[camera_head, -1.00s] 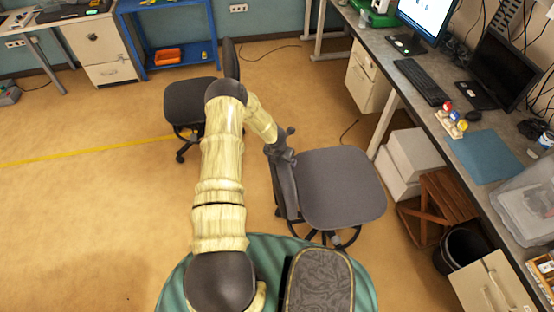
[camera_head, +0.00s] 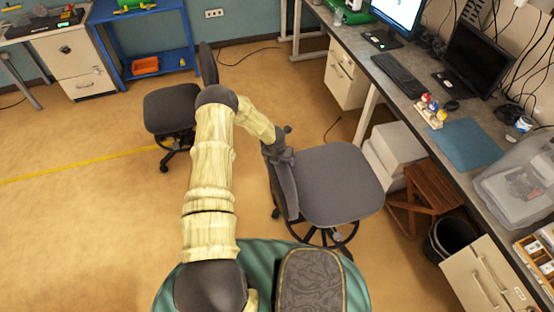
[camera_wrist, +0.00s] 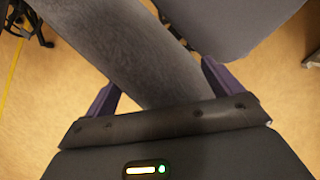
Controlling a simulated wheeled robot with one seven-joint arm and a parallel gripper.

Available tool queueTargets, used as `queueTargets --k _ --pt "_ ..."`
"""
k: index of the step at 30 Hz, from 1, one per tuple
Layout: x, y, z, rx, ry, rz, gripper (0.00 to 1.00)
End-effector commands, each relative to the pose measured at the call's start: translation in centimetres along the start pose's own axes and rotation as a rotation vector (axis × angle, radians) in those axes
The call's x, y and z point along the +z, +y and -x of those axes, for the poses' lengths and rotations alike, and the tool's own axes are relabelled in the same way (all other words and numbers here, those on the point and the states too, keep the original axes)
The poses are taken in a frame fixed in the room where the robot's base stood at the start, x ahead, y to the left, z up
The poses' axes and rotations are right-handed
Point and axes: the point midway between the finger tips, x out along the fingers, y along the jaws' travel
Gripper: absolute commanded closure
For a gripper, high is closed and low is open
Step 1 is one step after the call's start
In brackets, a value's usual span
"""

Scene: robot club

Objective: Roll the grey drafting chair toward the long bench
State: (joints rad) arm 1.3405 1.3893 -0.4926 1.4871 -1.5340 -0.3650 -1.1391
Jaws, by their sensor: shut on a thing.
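The grey drafting chair (camera_head: 338,184) stands right of my arm in the head view, its seat toward the long bench and its backrest on the left side. My gripper (camera_head: 280,155) is at the top of that backrest. In the wrist view the backrest (camera_wrist: 130,50) runs between the two fingers of my gripper (camera_wrist: 160,90), and part of the seat (camera_wrist: 225,20) shows beyond it. The long bench (camera_head: 452,118) runs along the right side, with a floor gap between it and the chair.
Another dark chair (camera_head: 170,108) stands left of my arm. Open floor (camera_head: 85,225) lies to the left.

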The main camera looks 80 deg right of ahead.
Motion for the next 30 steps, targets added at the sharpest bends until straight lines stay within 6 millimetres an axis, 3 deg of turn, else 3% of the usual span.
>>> queueTargets --k 11,30 --pt "0.6 -0.5 0.7 -0.009 -0.01 -0.004 0.16" --pt "1.8 -0.2 4.6 -0.005 -0.008 -0.002 0.16"
